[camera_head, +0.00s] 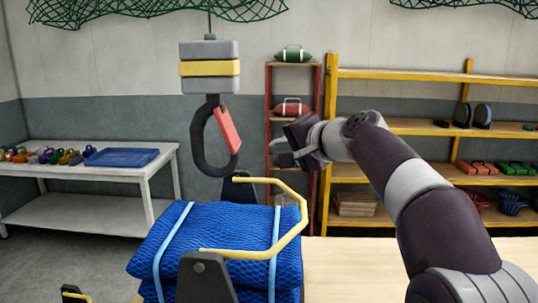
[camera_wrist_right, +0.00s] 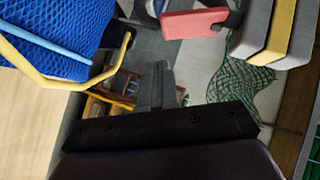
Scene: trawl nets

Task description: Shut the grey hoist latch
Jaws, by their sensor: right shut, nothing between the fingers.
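The hoist (camera_head: 209,52) is a grey block with a yellow band, hanging on a cable; its yellow band (camera_wrist_right: 270,28) also shows in the wrist view. Below it hangs a black hook (camera_head: 197,145) with a red latch (camera_head: 228,130) at its right side. The latch (camera_wrist_right: 195,23) also shows in the wrist view. I cannot tell whether it closes the hook's mouth fully. My right gripper (camera_head: 281,153) is shut and empty, right of the latch and apart from it in the picture. My left gripper is not in view.
A blue net bundle (camera_head: 160,240) with a yellow handle bar (camera_head: 293,232) lies below the hook. A white table (camera_head: 85,147) with a blue tray (camera_head: 121,157) is at left. Red (camera_head: 295,64) and yellow shelves (camera_head: 400,127) stand behind my right arm.

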